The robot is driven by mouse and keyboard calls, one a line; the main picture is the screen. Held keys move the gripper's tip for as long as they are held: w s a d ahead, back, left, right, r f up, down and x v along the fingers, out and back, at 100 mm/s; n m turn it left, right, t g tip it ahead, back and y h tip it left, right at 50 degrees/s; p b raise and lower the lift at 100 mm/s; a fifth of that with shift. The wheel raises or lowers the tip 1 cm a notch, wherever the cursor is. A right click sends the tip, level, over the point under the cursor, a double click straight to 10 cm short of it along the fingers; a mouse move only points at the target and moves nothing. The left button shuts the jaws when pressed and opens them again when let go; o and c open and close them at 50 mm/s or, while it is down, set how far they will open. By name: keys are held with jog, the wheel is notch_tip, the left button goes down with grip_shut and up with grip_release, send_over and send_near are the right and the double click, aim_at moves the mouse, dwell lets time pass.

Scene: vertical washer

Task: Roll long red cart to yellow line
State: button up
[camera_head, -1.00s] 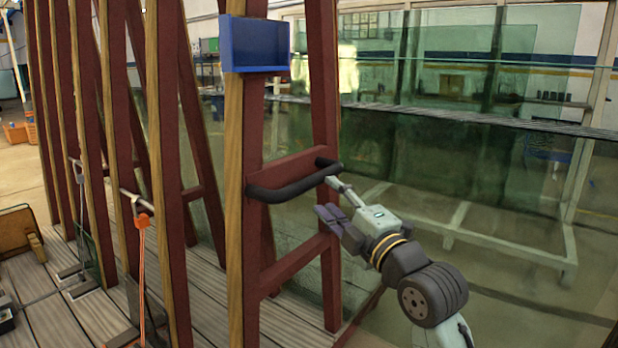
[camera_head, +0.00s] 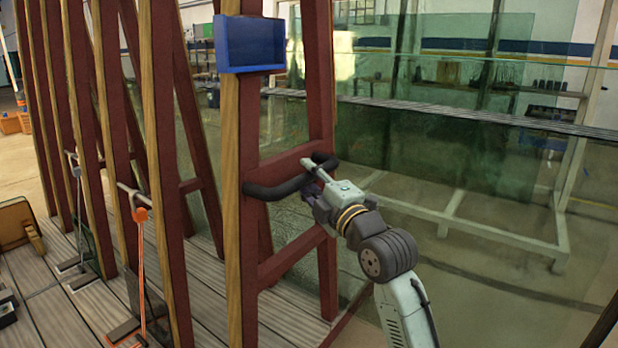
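The long red cart (camera_head: 240,220) is a tall rack with dark red, wood-edged uprights and a slatted deck, on the left and centre of the head view. A black curved handle (camera_head: 272,191) is fixed across its near-end frame. My gripper (camera_head: 309,178) is at the right part of this handle. Its fingers look spread, one above the bar and one below, with the bar between them. Contact with the bar cannot be told. The yellow line cannot be made out.
A blue bin (camera_head: 251,46) hangs on the near upright above the handle. Large glass sheets (camera_head: 400,150) and a pale metal frame (camera_head: 470,228) stand to the right. An orange-handled tool (camera_head: 140,216) leans at the cart's left side. Orange crates (camera_head: 12,123) are far left.

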grip_shut()
dwell(0.7)
